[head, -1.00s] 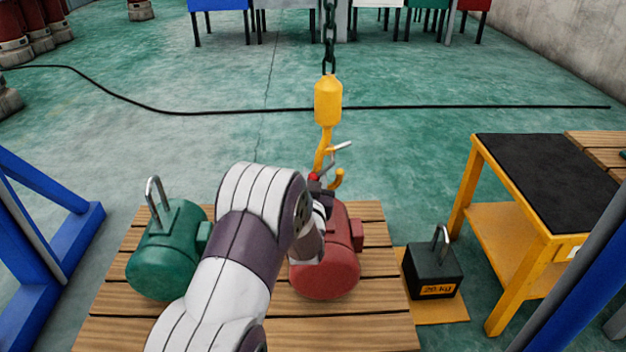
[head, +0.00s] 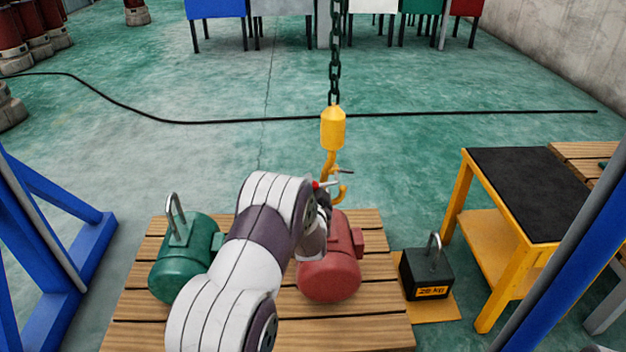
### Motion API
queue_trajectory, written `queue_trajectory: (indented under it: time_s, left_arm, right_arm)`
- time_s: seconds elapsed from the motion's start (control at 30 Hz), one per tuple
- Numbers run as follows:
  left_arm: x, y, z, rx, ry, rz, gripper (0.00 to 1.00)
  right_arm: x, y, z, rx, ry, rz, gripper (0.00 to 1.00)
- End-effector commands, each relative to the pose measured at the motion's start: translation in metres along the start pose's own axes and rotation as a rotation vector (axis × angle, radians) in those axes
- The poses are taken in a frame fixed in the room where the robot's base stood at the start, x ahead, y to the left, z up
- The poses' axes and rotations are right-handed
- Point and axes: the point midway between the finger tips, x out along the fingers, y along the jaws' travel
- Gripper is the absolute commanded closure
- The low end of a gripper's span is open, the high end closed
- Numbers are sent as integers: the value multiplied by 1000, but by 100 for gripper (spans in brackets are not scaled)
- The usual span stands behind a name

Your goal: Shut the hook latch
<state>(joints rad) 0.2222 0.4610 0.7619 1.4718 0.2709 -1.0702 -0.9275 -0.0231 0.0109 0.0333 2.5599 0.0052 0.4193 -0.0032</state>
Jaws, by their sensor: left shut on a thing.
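The yellow hook (head: 328,162) hangs from a yellow block (head: 333,128) on a dark chain (head: 335,62), above the red motor (head: 330,275). A thin grey bar, seemingly the hook latch (head: 345,171), sticks out to the right from the hook's shank. I cannot tell whether it meets the hook's tip. My left gripper (head: 330,197) is at the lower part of the hook and seems shut on it. My own wrist hides most of the fingers and the top of the red motor. My right gripper is not in view.
A green motor (head: 180,270) with a metal loop stands left on the wooden pallet (head: 365,335). A black 20 kg weight (head: 427,275) stands to the right. A yellow cart (head: 490,255) with a black top stands further right. Blue frames (head: 50,240) flank both sides.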

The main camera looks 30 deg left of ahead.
Motion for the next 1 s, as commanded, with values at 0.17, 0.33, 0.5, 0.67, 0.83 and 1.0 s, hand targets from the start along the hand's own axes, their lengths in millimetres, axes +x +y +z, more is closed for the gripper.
queue_trajectory:
  time_s: [0.17, 0.33, 0.5, 0.67, 0.83, 1.0]
  left_arm:
    - [-1, -15, -14, 161, -15, 2, 100]
    - [-2, -21, -22, 321, -33, 5, 100]
    - [-2, -26, -30, 479, -51, 7, 100]
    - [-2, -28, -37, 618, -66, 10, 100]
    - [-2, -30, -44, 742, -80, 12, 100]
    - [-2, -29, -48, 835, -90, 13, 100]
  right_arm:
    - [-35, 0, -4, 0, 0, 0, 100]
    - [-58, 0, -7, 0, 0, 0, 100]
    - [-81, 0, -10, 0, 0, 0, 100]
    - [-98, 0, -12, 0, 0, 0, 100]
    - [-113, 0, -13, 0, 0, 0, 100]
    - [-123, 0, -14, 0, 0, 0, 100]
